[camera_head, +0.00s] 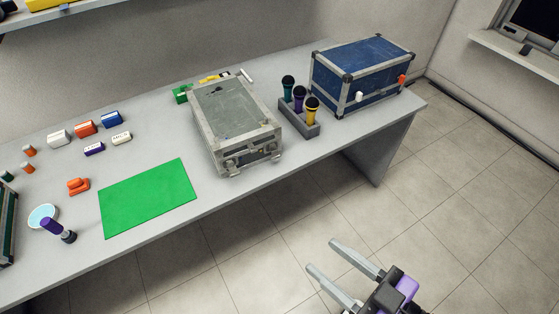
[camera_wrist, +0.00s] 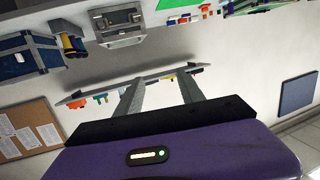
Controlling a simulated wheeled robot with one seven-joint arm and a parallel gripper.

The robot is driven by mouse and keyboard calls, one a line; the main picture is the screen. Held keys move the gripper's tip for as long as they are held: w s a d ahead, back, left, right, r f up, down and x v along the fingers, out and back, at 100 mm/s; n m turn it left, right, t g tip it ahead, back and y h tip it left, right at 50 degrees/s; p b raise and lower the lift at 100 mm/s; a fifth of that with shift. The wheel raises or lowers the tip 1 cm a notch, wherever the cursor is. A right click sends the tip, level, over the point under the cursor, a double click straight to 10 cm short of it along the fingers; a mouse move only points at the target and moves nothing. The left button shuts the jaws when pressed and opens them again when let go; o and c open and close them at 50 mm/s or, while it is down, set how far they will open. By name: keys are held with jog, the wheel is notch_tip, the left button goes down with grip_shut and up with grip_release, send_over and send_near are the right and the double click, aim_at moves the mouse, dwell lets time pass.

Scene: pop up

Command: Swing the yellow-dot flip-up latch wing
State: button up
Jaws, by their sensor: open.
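A grey case (camera_head: 232,112) with a pale metal frame stands on the table, with small metal latch fittings (camera_head: 232,164) on its front face. A blue case (camera_head: 362,62) with metal edges stands at the table's right end. It bears a white fitting (camera_head: 359,96) and an orange-red one (camera_head: 402,79). I cannot make out a yellow dot on either case. Both the grey case (camera_wrist: 120,25) and the blue case (camera_wrist: 22,62) show at the upper left of the wrist view. My gripper (camera_head: 322,255) is open and empty, out over the floor, apart from both cases.
Open floor (camera_head: 230,255) lies between my gripper and the table. A shelf (camera_head: 50,14) hangs at upper left.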

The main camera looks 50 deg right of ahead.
aim_at(276, 157)
jog(key=w+d+f+m+h+b, duration=0.15)
jog(key=w+d+f, duration=0.25)
jog(key=w+d, duration=0.4)
jog(key=w+d+f+m+h, duration=0.15)
jog(key=w+d+f, duration=0.35)
jog(key=w, duration=0.5)
jog(key=w+d+f+m+h+b, duration=0.1)
jog(key=w+d+f+h, duration=0.1)
jog(key=w+d+f, duration=0.4)
jog(key=w+d+f+g+b, duration=0.1)
jog(key=w+f, duration=0.1)
jog(key=w, duration=0.1)
jog(key=w+d+f+g+b, duration=0.1)
jog(key=w+d+f+b, duration=0.1)
jog(key=w+f, duration=0.1)
jog(key=w+d+f+y+b, duration=0.1)
jog(key=w+f, duration=0.2)
jog(key=w, duration=0.2)
jog(key=shift+d+n+g, duration=0.2)
jog(key=shift+n+g, duration=0.1)
jog(key=shift+g, duration=0.1)
jog(key=shift+w, duration=0.25)
jog(key=shift+c, duration=0.6)
jog(key=c, duration=0.8)
jog(key=shift+o, duration=0.2)
jog(key=shift+s+r, duration=0.25)
jog(key=shift+s, duration=0.2)
jog(key=shift+c, duration=0.2)
